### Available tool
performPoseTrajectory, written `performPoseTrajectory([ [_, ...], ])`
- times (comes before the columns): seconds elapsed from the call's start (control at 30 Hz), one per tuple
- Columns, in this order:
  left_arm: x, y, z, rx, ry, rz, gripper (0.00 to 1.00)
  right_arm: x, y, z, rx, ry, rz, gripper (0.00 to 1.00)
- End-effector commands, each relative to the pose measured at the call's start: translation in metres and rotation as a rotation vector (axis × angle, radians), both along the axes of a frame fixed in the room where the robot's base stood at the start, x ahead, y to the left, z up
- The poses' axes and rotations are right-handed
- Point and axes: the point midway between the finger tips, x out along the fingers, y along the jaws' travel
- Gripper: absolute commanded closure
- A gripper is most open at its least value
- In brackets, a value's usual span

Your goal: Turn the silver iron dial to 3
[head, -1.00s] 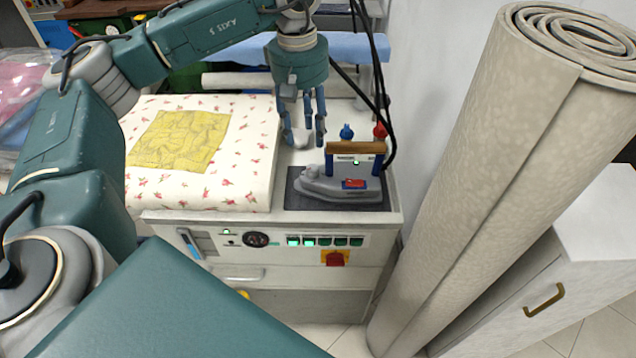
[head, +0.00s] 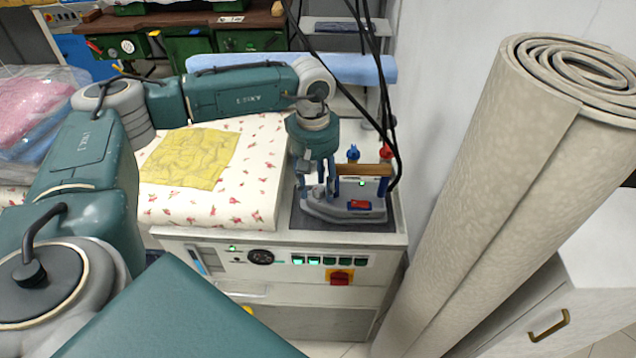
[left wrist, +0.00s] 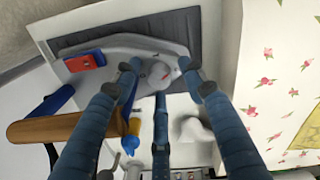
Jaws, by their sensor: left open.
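The silver iron (head: 345,212) rests on a dark pad (head: 300,218) on the ironing station. It has a wooden handle (head: 365,170) on blue posts and a red and blue part on its side. In the left wrist view, the iron's pale body (left wrist: 115,46) carries a round grey-white dial (left wrist: 158,75) with a small red mark. The dial's number cannot be read. My left gripper (head: 318,192) is open over the iron's front part. In the left wrist view, its fingers (left wrist: 160,80) surround the dial; contact is unclear. My right gripper is out of view.
A padded floral board (head: 255,180) with a yellow cloth (head: 190,158) lies left of the iron. Black cables hang behind it, near blue and red knobs. A control panel (head: 290,257) is below. A large beige roll (head: 480,200) stands on the right.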

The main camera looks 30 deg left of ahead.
Motion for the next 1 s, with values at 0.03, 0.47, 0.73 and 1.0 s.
performPoseTrajectory([
  [0.03,0.0,0.0,0.0,0.0,0.0,0.0,0.58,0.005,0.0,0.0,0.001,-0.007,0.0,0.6],
  [0.47,0.0,0.0,0.0,-0.001,0.001,-0.001,1.0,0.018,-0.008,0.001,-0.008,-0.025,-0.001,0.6],
  [0.73,0.0,0.0,-0.002,-0.001,0.001,-0.066,1.0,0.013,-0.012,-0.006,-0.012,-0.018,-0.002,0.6],
  [1.0,0.001,0.0,-0.002,-0.001,0.0,-0.242,1.0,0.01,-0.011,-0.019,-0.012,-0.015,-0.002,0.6],
])
